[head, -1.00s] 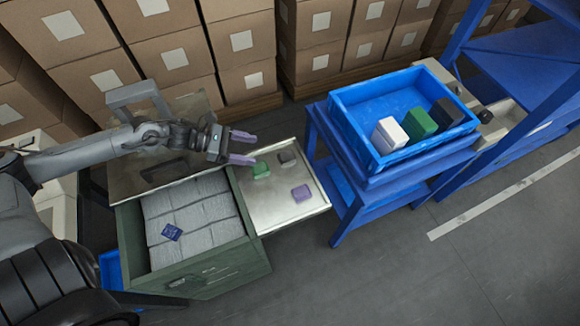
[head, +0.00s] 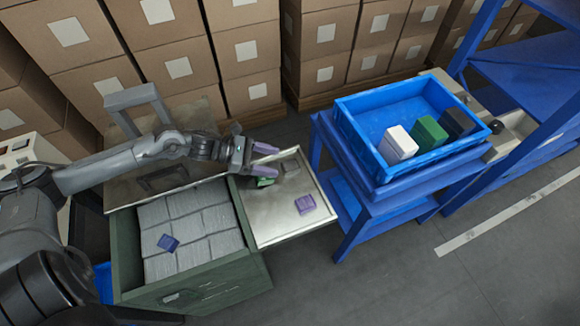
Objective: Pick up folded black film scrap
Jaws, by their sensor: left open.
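The folded black film scrap (head: 289,165) looks dark grey and lies near the back of the metal tray (head: 276,223). A green scrap (head: 265,183) lies to its left, partly hidden by my gripper, and a purple scrap (head: 305,204) lies nearer the front right. My left gripper (head: 274,160) has purple fingers and is open. In the picture its fingertips are just left of the black scrap and over the green one. I cannot tell its height above the tray, and nothing shows between the fingers. My right gripper is not in view.
A blue crate (head: 383,168) with white, green and black blocks stands on a blue table at right. Stacked cartons (head: 249,52) line the back.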

